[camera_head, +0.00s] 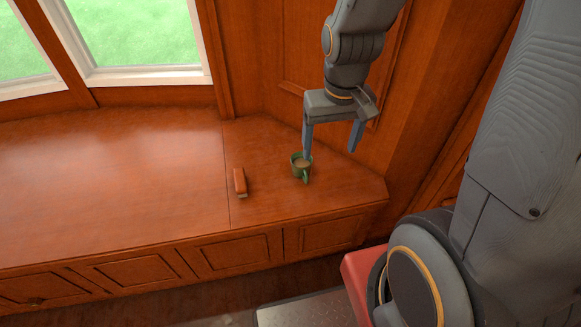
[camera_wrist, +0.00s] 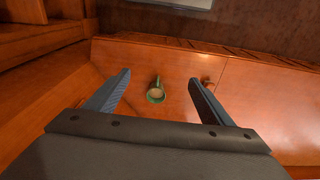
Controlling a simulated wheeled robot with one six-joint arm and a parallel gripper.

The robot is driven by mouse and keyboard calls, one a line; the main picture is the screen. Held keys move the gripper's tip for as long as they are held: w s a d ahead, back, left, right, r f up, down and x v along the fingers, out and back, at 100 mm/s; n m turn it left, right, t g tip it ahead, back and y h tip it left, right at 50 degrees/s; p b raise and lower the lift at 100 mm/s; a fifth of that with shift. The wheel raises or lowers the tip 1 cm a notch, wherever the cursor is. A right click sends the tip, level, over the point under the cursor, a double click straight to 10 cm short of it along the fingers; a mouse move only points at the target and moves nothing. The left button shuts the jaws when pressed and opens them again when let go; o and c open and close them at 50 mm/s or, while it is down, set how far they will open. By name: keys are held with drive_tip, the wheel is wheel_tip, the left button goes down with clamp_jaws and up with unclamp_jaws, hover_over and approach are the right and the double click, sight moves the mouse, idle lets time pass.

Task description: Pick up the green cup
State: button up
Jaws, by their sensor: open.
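The green cup (camera_head: 300,169) stands upright on the wooden window bench, near its right end, with its handle towards the front edge. It has something light brown inside. In the wrist view the green cup (camera_wrist: 156,94) shows between the two fingers, beyond their tips, with its handle pointing up in the picture. My gripper (camera_head: 331,154) is open and empty, pointing down above the bench. In the head view its left fingertip overlaps the cup's back rim; I cannot tell if it touches. The gripper also shows in the wrist view (camera_wrist: 158,76).
A small reddish-brown object (camera_head: 240,182) lies on the bench left of the cup; it also shows in the wrist view (camera_wrist: 207,82). The wooden bench (camera_head: 120,190) is clear farther left. Wood-panelled walls (camera_head: 275,60) rise close behind and right of my gripper.

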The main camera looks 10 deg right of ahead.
sight(302, 162)
drive_tip(key=w+f+t+b, duration=0.1)
drive_tip(key=w+f+b, duration=0.1)
drive_tip(key=w+f, duration=0.3)
drive_tip(key=w+f+t+b, duration=0.1)
drive_tip(key=w+f+b, duration=0.1)
drive_tip(key=w+f, duration=0.4)
drive_tip(key=w+f+t+b, duration=0.1)
drive_tip(key=w+f+b, duration=0.1)
drive_tip(key=w+f, duration=0.4)
drive_tip(key=shift+a+f+b, duration=0.15)
drive_tip(key=shift+a+f, duration=0.05)
drive_tip(key=shift+f, duration=0.5)
drive_tip(key=shift+a+f+b, duration=0.15)
drive_tip(key=shift+a+f, duration=0.05)
drive_tip(key=shift+f, duration=0.5)
drive_tip(key=shift+x, duration=4.05)
drive_tip(key=shift+s+d, duration=0.1)
drive_tip(key=c, duration=1.2)
drive_tip(key=shift+r, duration=0.2)
